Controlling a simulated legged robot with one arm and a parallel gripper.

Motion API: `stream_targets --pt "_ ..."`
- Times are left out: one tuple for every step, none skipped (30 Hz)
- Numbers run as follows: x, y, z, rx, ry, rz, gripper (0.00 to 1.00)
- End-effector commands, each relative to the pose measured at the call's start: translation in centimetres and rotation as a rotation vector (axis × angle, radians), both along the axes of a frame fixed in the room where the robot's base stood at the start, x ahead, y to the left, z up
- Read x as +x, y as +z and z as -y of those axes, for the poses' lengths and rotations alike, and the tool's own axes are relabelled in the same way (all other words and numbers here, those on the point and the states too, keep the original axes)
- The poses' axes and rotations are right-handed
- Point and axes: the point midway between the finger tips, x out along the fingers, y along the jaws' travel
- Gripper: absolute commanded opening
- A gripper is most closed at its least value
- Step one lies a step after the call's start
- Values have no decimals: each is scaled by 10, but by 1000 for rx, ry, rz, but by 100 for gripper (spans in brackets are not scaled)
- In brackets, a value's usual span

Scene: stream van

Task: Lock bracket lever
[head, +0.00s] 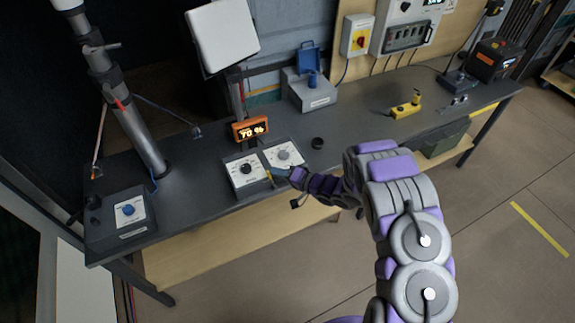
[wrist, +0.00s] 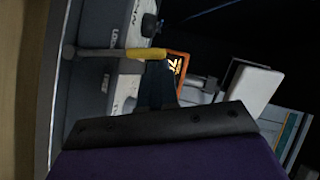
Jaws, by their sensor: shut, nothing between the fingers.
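A small lever with a yellow grip (head: 269,175) stands at the front of the two white dial panels on the dark bench. In the wrist view the lever (wrist: 138,53) shows a grey shaft and a yellow end, lying across the picture just beyond my fingers. My gripper (head: 280,173) is shut and empty, at the right of the lever. In the wrist view my gripper's dark fingers (wrist: 157,82) point at the yellow grip and lie very close to it. I cannot tell whether they touch. The lever's mount is not clear in either view.
The left dial panel (head: 246,169) and right dial panel (head: 284,155) sit below an orange display (head: 249,128) reading 70 %. A black knob (head: 317,143) stands right of them. A pole (head: 135,105) rises at the left. The bench between the knob and the yellow box (head: 405,109) is clear.

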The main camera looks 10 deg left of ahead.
Motion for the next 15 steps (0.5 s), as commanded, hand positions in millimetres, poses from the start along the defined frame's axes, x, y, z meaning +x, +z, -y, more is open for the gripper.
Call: stream_targets --pt "-5 5 -7 -35 4 20 0" --pt "-6 5 -9 -57 3 37 0" --pt "-9 5 -13 -86 3 57 0" --pt "-10 5 -16 -107 4 73 0" --pt "-12 4 -18 -130 3 88 0" --pt "-15 3 -22 -158 4 106 0" --pt "-16 3 -24 -179 3 119 0" --pt "-18 2 -26 -199 3 133 0" --pt "-20 1 -29 -223 4 149 0" --pt "-21 0 -31 -240 3 160 0" --pt "-23 0 -33 -256 4 172 0" --pt "-24 -1 -36 -276 3 187 0" --pt "-25 -2 -37 -290 2 198 0" --pt "-26 -2 -39 -303 3 208 0" --pt "-27 -4 -40 -303 1 207 0"
